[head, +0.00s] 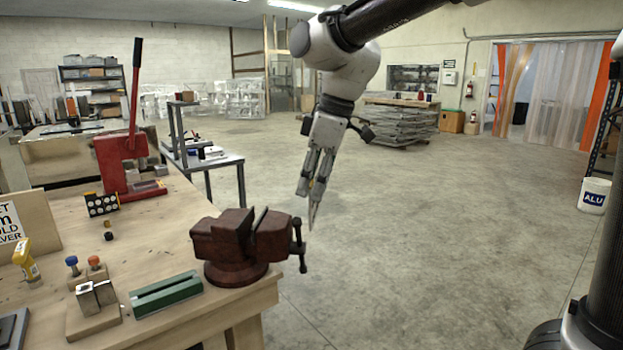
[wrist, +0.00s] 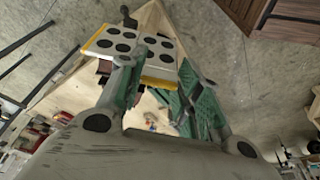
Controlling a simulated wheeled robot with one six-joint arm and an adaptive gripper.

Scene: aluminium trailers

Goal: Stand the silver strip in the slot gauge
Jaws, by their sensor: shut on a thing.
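My gripper (head: 310,190) points down over the floor, to the right of the bench vise and above its level in the head view. It is shut on the silver strip (head: 313,215), a thin light sliver that sticks down below the fingertips. In the wrist view, the fingers (wrist: 160,90) show with green pads, and I cannot make out the strip between them. A green block with a long groove (head: 166,294) lies on the bench, left of the vise. I cannot tell for sure which is the slot gauge.
A red-brown vise (head: 240,240) stands at the bench's right edge, between my gripper and the green block.

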